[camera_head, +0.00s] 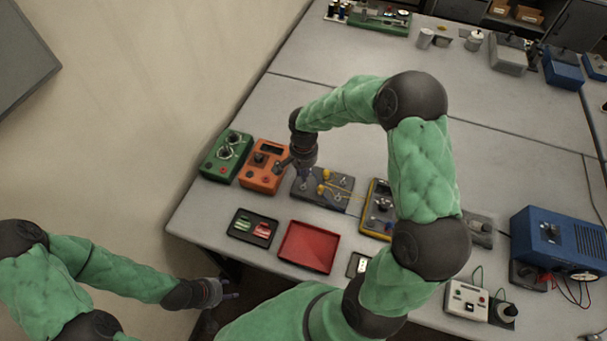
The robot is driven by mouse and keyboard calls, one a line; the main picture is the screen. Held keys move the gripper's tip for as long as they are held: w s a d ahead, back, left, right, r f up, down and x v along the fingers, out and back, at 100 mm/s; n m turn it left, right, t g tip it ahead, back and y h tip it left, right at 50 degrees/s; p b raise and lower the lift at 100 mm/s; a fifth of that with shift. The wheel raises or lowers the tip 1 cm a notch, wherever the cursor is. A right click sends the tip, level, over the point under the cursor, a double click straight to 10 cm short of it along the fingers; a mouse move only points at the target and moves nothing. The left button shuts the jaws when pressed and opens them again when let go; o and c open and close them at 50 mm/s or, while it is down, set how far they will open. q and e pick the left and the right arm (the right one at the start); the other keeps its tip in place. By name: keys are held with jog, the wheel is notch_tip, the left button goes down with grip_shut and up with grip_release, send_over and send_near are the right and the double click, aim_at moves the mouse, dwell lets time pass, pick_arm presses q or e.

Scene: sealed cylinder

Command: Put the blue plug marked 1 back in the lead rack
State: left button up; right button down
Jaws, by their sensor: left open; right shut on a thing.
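My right gripper (304,176) is low over the left part of a dark board (345,205) with yellow plugs or knobs and thin leads. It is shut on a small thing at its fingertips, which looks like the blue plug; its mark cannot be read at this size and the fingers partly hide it. I cannot tell whether the plug touches the board. Which piece is the lead rack cannot be made out for sure. My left gripper (231,289) is open and empty, off the table's near left edge.
Left of the board stand an orange box (264,179) and a green box (226,157). In front lie a black tray (252,228) and a red tray (309,247). A yellow-edged device (377,211) is to the right, partly behind my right arm.

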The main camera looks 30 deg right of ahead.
aim_at(303, 187)
jog(key=shift+w+a, duration=0.15)
jog(key=shift+w, duration=0.05)
jog(key=shift+s+r, duration=0.1)
jog(key=shift+f, duration=0.2)
jog(key=shift+f+b, duration=1.65)
jog(key=shift+f, duration=1.15)
jog(key=shift+b, duration=0.75)
dwell(0.4)
jog(key=shift+f+b, duration=0.55)
jog(key=shift+b, duration=0.05)
